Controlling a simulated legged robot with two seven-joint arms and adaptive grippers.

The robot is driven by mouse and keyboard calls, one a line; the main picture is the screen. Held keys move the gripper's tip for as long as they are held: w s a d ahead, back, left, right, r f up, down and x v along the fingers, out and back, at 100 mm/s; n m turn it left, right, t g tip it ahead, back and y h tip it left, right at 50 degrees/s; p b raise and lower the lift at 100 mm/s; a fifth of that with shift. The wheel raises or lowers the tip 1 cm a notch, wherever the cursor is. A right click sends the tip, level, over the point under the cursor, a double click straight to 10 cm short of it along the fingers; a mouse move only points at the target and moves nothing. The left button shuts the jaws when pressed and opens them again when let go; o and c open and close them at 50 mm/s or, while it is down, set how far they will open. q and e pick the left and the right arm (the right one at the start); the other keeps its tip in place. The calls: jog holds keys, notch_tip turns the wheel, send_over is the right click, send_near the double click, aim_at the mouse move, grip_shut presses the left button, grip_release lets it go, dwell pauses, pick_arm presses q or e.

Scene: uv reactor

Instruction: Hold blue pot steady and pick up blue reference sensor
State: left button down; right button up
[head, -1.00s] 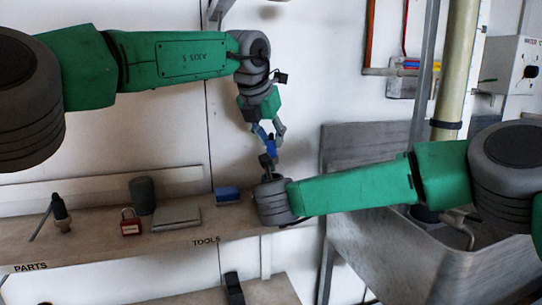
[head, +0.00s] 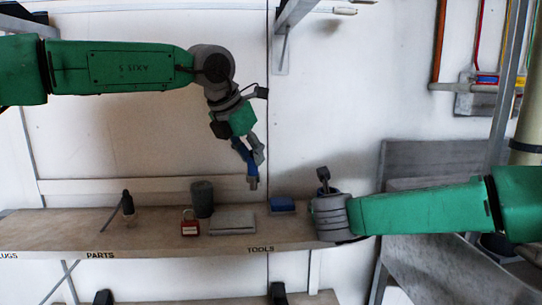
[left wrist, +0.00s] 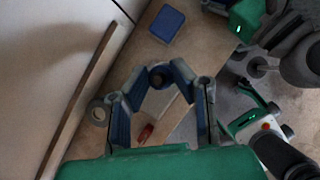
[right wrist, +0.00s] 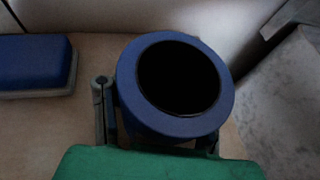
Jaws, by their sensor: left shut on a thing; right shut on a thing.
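The blue pot (right wrist: 127,88), with a wide round rim and a black inside, stands between the fingers of my right gripper (right wrist: 155,135) in the right wrist view. That gripper is shut on it. In the head view the pot is hidden behind my right wrist. My left gripper (head: 252,170) is above the shelf, left of my right wrist and apart from it. In the left wrist view its blue-padded fingers (left wrist: 168,92) close on a small dark blue round-ended piece (left wrist: 160,75), which looks like the blue reference sensor; most of its body is hard to make out.
The wooden shelf (head: 60,235) holds a blue block (head: 282,204), a grey flat box (head: 233,222), a red padlock (head: 190,223), a dark cylinder (head: 202,199) and a black upright tool (head: 127,203). A metal basin (head: 430,265) is at the right.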

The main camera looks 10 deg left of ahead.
jog(key=shift+d, duration=0.1)
jog(key=o, duration=1.5)
